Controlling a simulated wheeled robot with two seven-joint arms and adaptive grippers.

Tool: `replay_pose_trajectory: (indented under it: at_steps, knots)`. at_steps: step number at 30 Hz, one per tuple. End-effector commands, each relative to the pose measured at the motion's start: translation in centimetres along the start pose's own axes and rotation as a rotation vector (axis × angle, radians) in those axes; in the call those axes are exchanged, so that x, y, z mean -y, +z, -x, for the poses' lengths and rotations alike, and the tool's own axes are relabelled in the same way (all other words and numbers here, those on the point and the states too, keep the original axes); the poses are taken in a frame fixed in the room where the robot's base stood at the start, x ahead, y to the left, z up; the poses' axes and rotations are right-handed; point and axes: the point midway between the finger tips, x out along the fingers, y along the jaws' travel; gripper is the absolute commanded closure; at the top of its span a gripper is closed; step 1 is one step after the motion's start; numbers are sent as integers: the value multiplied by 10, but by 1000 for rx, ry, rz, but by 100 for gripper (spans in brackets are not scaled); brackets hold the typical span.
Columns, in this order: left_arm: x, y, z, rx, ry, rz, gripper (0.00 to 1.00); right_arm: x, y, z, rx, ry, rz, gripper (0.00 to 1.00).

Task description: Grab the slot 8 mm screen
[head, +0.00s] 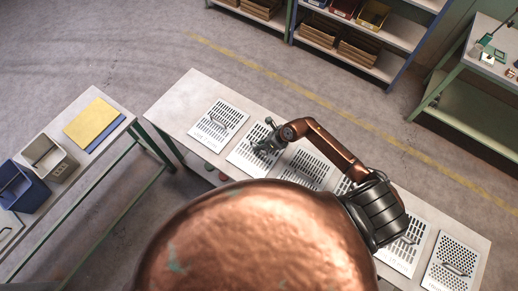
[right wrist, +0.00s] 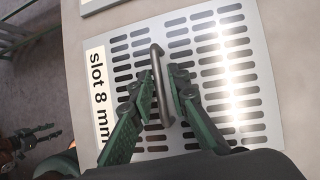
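The slot 8 mm screen (right wrist: 265,125) is a pale plate with rows of slots, a raised bar handle (right wrist: 158,62) and a "slot 8 mm" label. In the head view this screen (head: 236,160) lies second from the left on the long table, partly hidden by my right gripper (head: 268,138). In the right wrist view, my right gripper (right wrist: 162,78) has its two fingers on either side of the handle, and they look apart rather than clamped. The screen lies flat. A dark gripper, apparently my left (right wrist: 35,135), shows small at the lower left of the wrist view; its opening is unclear.
Another slotted screen (head: 218,117) lies to its left, and several more lie to its right, ending with a round-holed one (head: 455,264). A side table (head: 85,158) at left holds a yellow sheet (head: 95,122) and bins. Shelving (head: 400,35) stands behind, across open floor.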

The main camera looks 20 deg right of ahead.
Motion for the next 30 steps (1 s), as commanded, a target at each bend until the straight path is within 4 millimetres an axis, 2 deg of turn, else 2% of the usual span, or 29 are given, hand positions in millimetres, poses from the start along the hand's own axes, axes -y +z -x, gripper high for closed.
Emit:
replay_pose_trajectory:
  at_steps: [3,6,14,19,30]
  knots:
    - [1,-18,0,-23,-1,-4,60,0,0,-3,0,0,2,84]
    - [2,-23,0,-30,-1,-5,60,0,1,-3,0,1,3,84]
    - [1,-10,0,-14,-1,-2,60,-1,1,-3,-1,1,3,100]
    - [0,-2,0,-3,0,-1,60,-1,1,-3,-1,1,4,100]
    - [0,-5,0,-6,0,-2,60,0,3,-2,3,1,4,100]
